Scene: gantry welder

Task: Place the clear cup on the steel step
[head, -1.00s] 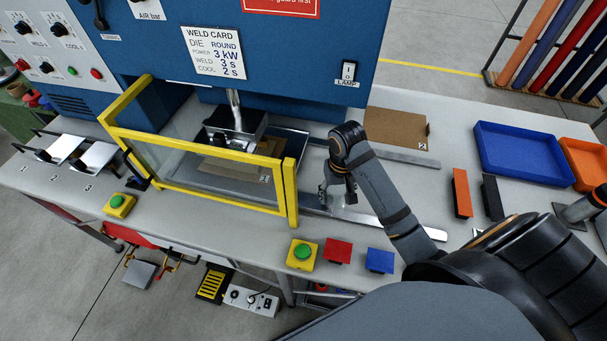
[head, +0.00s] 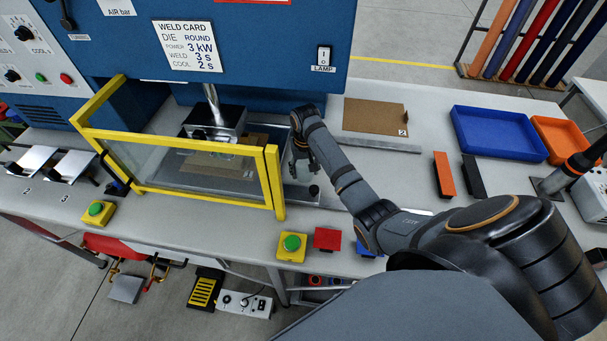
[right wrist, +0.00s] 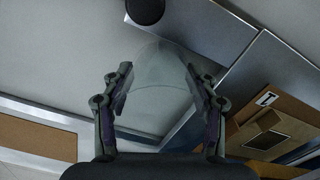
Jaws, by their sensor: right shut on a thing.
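My right gripper (head: 299,170) is beside the right end of the yellow-framed guard, over the bench. In the right wrist view the right gripper (right wrist: 162,95) is shut on the clear cup (right wrist: 162,75), with a finger on each side of its wall. The cup is see-through and hard to make out in the head view. A flat steel piece with a black knob (right wrist: 200,28) lies beyond the cup, meeting another steel plate (right wrist: 275,72). I cannot tell which is the steel step. My left gripper is not in view.
The yellow guard frame (head: 273,180) stands just left of my right gripper. Cardboard (head: 373,116), an orange block (head: 443,174), a black block (head: 473,176) and a blue tray (head: 500,135) lie to the right. A green button (head: 291,243) and a red block (head: 327,238) line the front edge.

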